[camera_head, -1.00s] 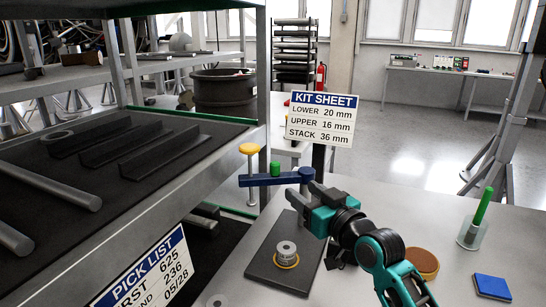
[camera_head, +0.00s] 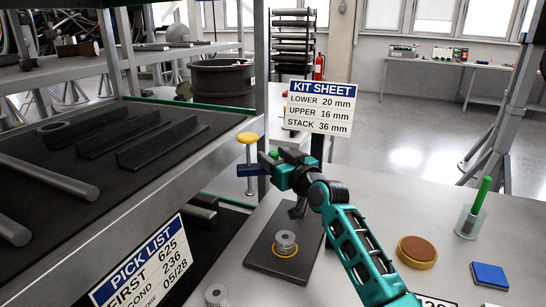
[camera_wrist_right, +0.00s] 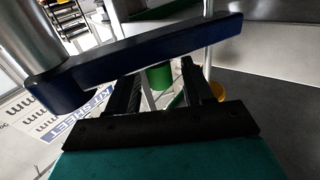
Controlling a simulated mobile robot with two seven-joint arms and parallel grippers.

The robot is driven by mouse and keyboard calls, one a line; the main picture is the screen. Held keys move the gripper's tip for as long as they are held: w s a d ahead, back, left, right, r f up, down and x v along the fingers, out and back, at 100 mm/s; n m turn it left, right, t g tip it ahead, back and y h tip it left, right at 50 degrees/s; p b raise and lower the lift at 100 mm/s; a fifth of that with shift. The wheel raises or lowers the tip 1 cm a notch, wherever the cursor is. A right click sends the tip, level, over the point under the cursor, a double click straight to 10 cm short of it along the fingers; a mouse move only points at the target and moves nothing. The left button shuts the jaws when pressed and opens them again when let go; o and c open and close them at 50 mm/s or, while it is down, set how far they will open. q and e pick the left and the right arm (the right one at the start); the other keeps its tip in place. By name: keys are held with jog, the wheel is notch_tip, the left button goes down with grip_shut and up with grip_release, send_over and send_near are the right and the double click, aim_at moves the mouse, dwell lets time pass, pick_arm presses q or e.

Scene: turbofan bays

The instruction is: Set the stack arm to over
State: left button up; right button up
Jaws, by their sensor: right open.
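The stack arm is a dark blue bar (camera_head: 248,171) with a green knob (camera_head: 273,155) on it and a yellow-capped pin (camera_head: 247,138) at its left end. It points left, apart from the grey ring stack (camera_head: 285,240) on the black plate (camera_head: 265,262). My right gripper (camera_head: 281,163) is at the bar and hides much of it. In the right wrist view the bar (camera_wrist_right: 150,50) crosses the picture, and the green knob (camera_wrist_right: 158,76) shows between the open fingers (camera_wrist_right: 157,88). Contact cannot be told. My left gripper is out of view.
A kit sheet sign (camera_head: 319,107) stands behind the bar. The shelf (camera_head: 190,160) is close on the left. A brown round pad (camera_head: 417,250), a blue block (camera_head: 490,275) and a green stick in a clear holder (camera_head: 478,208) are on the right of the table.

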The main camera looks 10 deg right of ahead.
jog(key=shift+w+a, duration=0.2)
jog(key=shift+w, duration=0.3)
jog(key=shift+c, duration=0.3)
grip_shut()
